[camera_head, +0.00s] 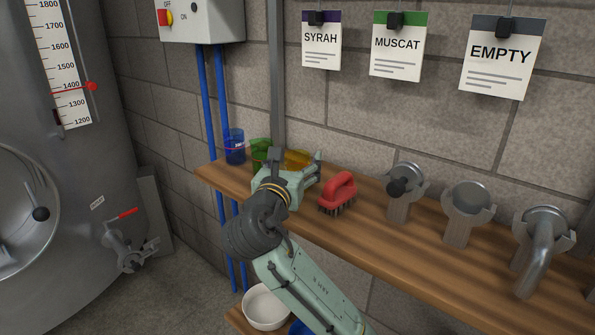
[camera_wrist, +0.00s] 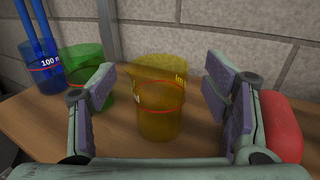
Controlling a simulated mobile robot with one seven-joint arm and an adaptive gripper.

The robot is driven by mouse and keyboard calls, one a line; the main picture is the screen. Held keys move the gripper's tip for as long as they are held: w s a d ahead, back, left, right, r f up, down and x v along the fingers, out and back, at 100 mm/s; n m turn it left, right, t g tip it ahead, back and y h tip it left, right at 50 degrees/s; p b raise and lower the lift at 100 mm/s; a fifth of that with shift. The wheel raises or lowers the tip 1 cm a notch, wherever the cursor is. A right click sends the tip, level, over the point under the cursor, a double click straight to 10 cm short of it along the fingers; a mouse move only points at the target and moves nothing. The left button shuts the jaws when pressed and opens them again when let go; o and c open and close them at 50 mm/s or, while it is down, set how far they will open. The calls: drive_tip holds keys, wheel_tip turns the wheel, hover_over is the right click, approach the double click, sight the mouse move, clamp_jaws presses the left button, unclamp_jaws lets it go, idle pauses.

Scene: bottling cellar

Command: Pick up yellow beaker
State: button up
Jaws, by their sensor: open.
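The yellow beaker (camera_wrist: 160,108) is see-through, with a red line around it, and stands upright on the wooden shelf. In the wrist view it is between and beyond the two open fingers of my gripper (camera_wrist: 160,95), with clear gaps on both sides. In the head view the yellow beaker (camera_head: 297,159) is partly hidden behind my gripper (camera_head: 297,164). My gripper is open and empty, pointing at the beaker.
A green beaker (camera_wrist: 86,72) stands close on the left, and a blue beaker (camera_wrist: 44,72) stands beyond it. A red brush (camera_head: 338,192) lies right of my gripper. Metal fittings (camera_head: 404,190) stand farther right. A block wall (camera_head: 340,120) closes the back.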

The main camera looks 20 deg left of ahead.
drive_tip(key=shift+w+a, duration=0.15)
drive_tip(key=shift+w, duration=1.2)
drive_tip(key=shift+c, duration=0.5)
drive_tip(key=c, duration=1.2)
drive_tip(key=shift+r, duration=0.1)
